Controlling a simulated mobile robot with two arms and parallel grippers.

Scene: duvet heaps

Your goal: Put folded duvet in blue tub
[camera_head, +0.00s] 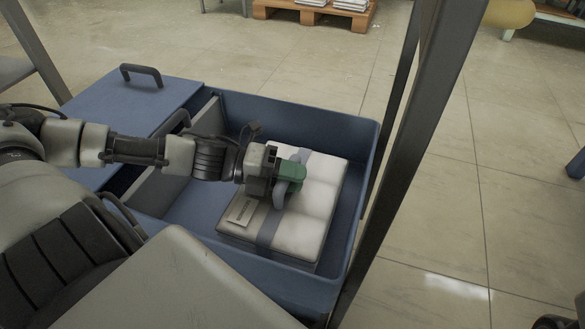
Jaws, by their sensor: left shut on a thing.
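The folded duvet (312,197) is a white, flat bundle with a grey strap around it and a small label on its near left side. It is inside the walls of the blue tub (362,140), on the right side of it. Whether it rests on the tub floor or hangs just above it, I cannot tell. My left gripper (286,186), with green fingertips, is over the middle of the duvet and shut on its strap. My right gripper is not in view.
A blue lid with a dark handle (142,75) lies at the tub's left side. A grey divider (190,150) stands inside the tub. A dark metal post (415,150) rises close by the tub's right side. A wooden pallet (318,14) is at the back.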

